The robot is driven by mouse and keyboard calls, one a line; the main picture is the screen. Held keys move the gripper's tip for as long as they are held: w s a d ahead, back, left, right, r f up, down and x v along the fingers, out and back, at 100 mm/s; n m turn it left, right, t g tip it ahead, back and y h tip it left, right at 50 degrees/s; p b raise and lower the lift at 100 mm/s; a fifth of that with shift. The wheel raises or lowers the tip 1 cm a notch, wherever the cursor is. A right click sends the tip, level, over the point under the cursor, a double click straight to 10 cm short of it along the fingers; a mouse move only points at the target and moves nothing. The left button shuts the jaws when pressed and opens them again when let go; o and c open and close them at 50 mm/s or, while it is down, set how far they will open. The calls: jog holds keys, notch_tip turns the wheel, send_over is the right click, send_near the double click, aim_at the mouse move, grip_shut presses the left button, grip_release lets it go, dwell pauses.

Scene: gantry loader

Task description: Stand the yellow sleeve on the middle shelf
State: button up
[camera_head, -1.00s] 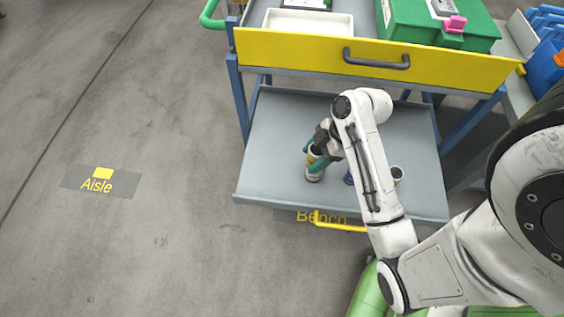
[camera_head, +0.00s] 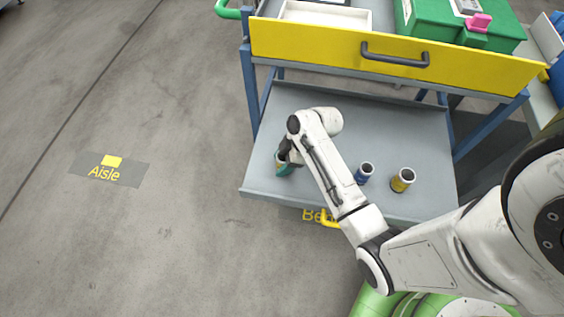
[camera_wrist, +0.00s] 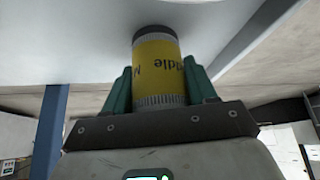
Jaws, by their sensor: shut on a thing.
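My gripper (camera_head: 288,158) is shut on a yellow sleeve (camera_wrist: 158,70), with a teal finger on each side of it. In the wrist view the sleeve has grey ends and a dark rim, and its printed word, seemingly "Middle", appears upside down. In the head view my gripper and arm mostly hide the sleeve over the left part of the cart's grey lower shelf (camera_head: 410,140). I cannot tell whether its end touches the surface. A second yellow-banded sleeve (camera_head: 403,181) and a blue sleeve (camera_head: 364,174) stand on the shelf to the right.
The cart's yellow drawer front (camera_head: 310,45) with a dark handle overhangs the shelf's back. A white tray (camera_head: 325,14) and a green box (camera_head: 440,25) are on top. Blue posts flank the shelf. The shelf between my gripper and the blue sleeve is partly behind my arm.

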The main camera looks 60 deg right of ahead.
jog(key=shift+f, duration=0.25)
jog(key=shift+f, duration=0.15)
jog(key=o, duration=1.3)
jog(key=shift+o, duration=0.2)
jog(key=p+v, duration=0.2)
jog(key=v, duration=0.9)
jog(key=s+a+r+m+g+h, duration=0.1)
jog(key=s+a+m+g+h, duration=0.1)
jog(key=s+a+m, duration=0.2)
jog(key=s+a+r+m+g+h, duration=0.1)
jog(key=s+a+m, duration=0.2)
jog(key=a, duration=0.7)
jog(key=s, duration=0.2)
jog(key=shift+s+m+g+h, duration=0.4)
